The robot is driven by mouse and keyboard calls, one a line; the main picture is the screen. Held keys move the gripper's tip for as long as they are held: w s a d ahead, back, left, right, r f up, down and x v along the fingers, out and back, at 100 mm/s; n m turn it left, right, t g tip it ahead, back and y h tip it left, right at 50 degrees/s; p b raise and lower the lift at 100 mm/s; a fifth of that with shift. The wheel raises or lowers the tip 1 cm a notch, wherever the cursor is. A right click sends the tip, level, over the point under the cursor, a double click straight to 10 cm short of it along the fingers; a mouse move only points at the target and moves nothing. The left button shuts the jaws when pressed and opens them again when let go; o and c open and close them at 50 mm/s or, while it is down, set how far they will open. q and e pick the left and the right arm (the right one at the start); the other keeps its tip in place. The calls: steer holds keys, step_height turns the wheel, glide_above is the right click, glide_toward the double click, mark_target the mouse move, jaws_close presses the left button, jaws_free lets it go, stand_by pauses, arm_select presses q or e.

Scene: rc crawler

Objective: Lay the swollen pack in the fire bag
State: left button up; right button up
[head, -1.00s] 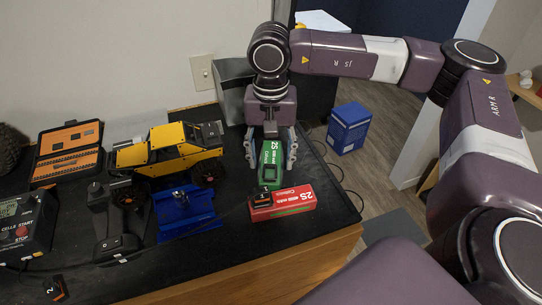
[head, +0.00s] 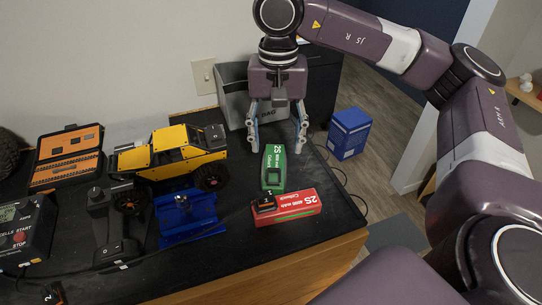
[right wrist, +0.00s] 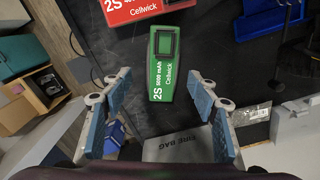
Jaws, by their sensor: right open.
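A green 2S Cellwick pack (head: 273,170) lies on the black mat, and a red 2S Cellwick pack (head: 288,208) lies in front of it. I cannot tell clearly which one is swollen. The grey fire bag (head: 232,95) stands at the back of the bench; its label shows in the right wrist view (right wrist: 178,146). My right gripper (head: 277,147) is open and empty, pointing down above the far end of the green pack, in front of the bag. In the right wrist view the green pack (right wrist: 162,82) lies between and beyond the spread fingers. My left gripper is out of view.
A yellow crawler (head: 170,150), a blue stand (head: 188,216), a black transmitter (head: 108,225), an orange-black case (head: 66,155) and a charger (head: 25,230) fill the left. A blue box (head: 349,132) stands on the floor.

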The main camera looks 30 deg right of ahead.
mark_target(274, 167)
step_height(274, 167, down, 3)
steer(key=shift+a+r+p, duration=0.1)
steer(key=shift+p, duration=0.35)
steer(key=shift+f+p, duration=0.3)
steer(key=shift+f, duration=0.1)
step_height(274, 167, down, 4)
steer(key=shift+a+r+p, duration=0.15)
steer(key=shift+r+p, duration=0.1)
steer(key=shift+p, duration=0.7)
steer(key=shift+f, duration=0.6)
jaws_close()
